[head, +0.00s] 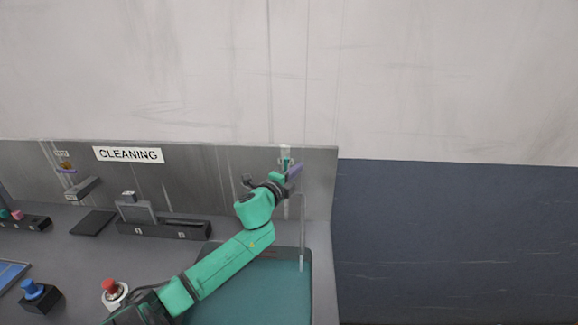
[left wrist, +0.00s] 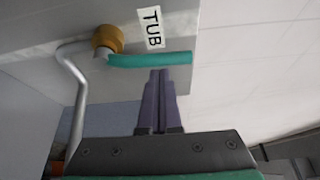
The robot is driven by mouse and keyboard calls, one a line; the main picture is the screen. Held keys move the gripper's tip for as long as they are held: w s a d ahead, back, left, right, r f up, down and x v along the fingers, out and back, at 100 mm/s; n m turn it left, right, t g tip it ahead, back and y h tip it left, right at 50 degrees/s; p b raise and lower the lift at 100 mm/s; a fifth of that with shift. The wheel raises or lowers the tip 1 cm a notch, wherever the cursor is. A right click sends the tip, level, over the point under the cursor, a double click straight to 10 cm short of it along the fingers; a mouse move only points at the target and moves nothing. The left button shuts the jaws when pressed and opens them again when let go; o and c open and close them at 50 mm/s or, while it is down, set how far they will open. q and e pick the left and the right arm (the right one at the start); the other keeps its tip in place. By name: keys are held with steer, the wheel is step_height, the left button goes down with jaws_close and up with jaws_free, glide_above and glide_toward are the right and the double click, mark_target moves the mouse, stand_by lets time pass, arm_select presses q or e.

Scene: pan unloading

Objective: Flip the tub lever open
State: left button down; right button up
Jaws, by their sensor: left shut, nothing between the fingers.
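The tub lever (left wrist: 150,59) is a teal handle on a brass-coloured valve (left wrist: 108,39), beside the TUB label (left wrist: 150,28) in the left wrist view. A grey bent pipe (left wrist: 75,95) runs from the valve. My left gripper (left wrist: 160,74) has its purple fingers shut and empty, tips close to the lever's side; I cannot tell if they touch. In the head view my left gripper (head: 293,172) is at the back panel, just below the small label, and a bit of teal lever (head: 285,163) shows beside it. My right gripper is not in view.
A teal-bottomed tub (head: 285,295) lies below my left arm, with a thin pale vertical strip (head: 302,240) above it, pipe or water. The metal back panel (head: 215,170) carries a CLEANING sign (head: 128,155). A red button (head: 110,287) and blue button (head: 32,288) stand at left.

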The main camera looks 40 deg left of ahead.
arm_select(q)
steer(key=s, duration=0.1)
steer(key=s+a, duration=0.1)
steer(key=s+a+r, duration=0.1)
steer(key=shift+s+n+t, duration=0.1)
steer(key=shift+n+t, duration=0.2)
steer(key=shift+n, duration=0.1)
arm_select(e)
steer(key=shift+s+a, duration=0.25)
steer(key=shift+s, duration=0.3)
arm_select(q)
steer(key=shift+d, duration=0.1)
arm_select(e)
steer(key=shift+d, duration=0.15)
